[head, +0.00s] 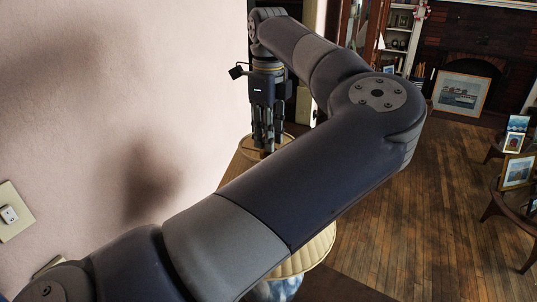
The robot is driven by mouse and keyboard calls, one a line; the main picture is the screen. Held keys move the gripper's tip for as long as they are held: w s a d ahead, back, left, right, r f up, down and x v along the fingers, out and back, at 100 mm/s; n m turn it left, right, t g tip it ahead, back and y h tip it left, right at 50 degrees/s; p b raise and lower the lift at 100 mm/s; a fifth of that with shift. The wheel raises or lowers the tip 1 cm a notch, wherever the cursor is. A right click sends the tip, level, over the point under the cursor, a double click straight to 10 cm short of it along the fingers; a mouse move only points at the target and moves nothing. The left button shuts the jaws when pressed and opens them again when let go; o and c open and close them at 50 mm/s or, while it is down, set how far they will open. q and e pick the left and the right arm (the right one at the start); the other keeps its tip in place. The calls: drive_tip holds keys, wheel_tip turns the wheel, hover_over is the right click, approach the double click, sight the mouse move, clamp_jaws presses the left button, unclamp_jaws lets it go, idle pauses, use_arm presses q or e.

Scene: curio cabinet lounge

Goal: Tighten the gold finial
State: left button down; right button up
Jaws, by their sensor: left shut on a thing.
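My left gripper (265,140) points down over the top of a cream lampshade (318,250) in the head view. Its fingers are shut at the top centre of the shade, where the gold finial is; the fingers hide the finial. My left arm crosses in front and covers much of the shade. The lamp's blue and white base (276,290) shows a little below the shade, at the bottom edge. My right gripper is not in view.
A pale wall with an outlet (9,214) is close on the left. Round wooden tables with framed pictures (517,172) stand at the right. A framed picture (461,93) leans by the fireplace. The wooden floor (420,210) between is clear.

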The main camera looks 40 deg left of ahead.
use_arm(q)
drive_tip(key=m+b, duration=0.1)
drive_tip(key=m, duration=0.3)
drive_tip(key=shift+f+b, duration=0.2)
drive_tip(key=shift+b, duration=0.15)
drive_tip(key=m+b, duration=0.1)
drive_tip(key=m, duration=0.2)
drive_tip(key=shift+m+b, duration=0.3)
drive_tip(key=m+b, duration=0.1)
drive_tip(key=m, duration=0.2)
drive_tip(key=shift+m+b, duration=0.35)
drive_tip(key=shift+m, duration=0.05)
drive_tip(key=m+b, duration=0.1)
drive_tip(key=m, duration=0.2)
drive_tip(key=shift+m+b, duration=0.3)
drive_tip(key=m+b, duration=0.2)
drive_tip(key=m, duration=0.4)
drive_tip(key=shift+b, duration=0.35)
drive_tip(key=m+b, duration=0.1)
drive_tip(key=m, duration=0.3)
drive_tip(key=shift+f+b, duration=0.1)
drive_tip(key=shift+b, duration=0.3)
drive_tip(key=shift+m+b, duration=0.35)
drive_tip(key=shift+m, duration=0.85)
